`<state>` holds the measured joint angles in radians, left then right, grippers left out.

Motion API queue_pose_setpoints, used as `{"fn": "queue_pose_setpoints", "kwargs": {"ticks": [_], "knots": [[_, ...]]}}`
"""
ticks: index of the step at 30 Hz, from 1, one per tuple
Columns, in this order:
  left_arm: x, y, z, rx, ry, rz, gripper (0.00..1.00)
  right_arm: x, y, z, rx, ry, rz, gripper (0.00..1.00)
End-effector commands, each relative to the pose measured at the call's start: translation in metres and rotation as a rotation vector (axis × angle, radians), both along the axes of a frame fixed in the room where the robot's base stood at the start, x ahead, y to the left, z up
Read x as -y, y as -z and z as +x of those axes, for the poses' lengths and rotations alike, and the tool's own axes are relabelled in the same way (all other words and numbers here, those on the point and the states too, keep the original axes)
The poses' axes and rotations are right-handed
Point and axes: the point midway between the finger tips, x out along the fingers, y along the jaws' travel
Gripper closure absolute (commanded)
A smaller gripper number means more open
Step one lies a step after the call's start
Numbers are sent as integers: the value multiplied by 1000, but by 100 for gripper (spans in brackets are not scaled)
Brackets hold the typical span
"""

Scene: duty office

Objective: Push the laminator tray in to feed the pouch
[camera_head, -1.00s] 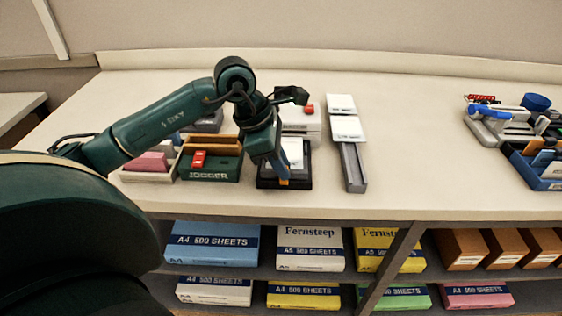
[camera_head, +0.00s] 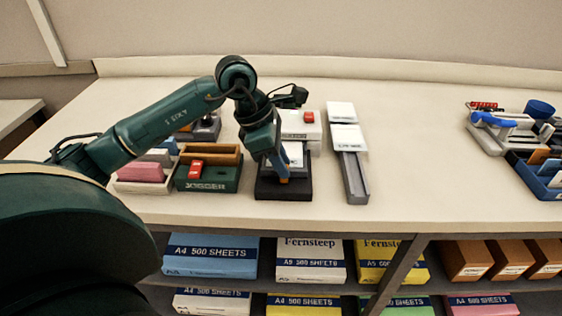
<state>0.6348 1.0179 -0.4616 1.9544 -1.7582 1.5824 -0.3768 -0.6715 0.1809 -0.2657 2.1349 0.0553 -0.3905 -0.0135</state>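The laminator appears to be the pale box (camera_head: 299,124) with a red button, towards the back of the counter. A dark tray (camera_head: 300,188) lies at its front side, with a white sheet, seemingly the pouch (camera_head: 294,153), over its back part. My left gripper (camera_head: 284,179) points down over the tray, its tip near the tray's front part. It hides part of the tray and sheet. I cannot tell whether it touches the tray or whether its fingers are open. My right gripper is not in view.
The green jogger (camera_head: 207,178) stands close left of the tray, with a pink block (camera_head: 140,172) in a holder beyond. A grey rail (camera_head: 354,178) with white cards stands to the right. The counter (camera_head: 425,170) is clear between the rail and the blue bin (camera_head: 545,180).

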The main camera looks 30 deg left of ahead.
Motion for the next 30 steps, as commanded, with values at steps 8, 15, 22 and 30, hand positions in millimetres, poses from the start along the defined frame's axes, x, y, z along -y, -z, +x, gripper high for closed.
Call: {"fn": "queue_pose_setpoints", "kwargs": {"ticks": [8, 15, 22, 30], "knots": [[0, 0, 0, -2, 1, -1, 62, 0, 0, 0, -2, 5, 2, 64], [-1, -4, -1, -1, 0, 0, 62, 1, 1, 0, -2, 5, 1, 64], [-15, -41, -8, 5, -1, 2, 62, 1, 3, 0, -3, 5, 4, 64], [-33, -95, -20, 3, -1, 1, 62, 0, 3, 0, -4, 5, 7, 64]]}}
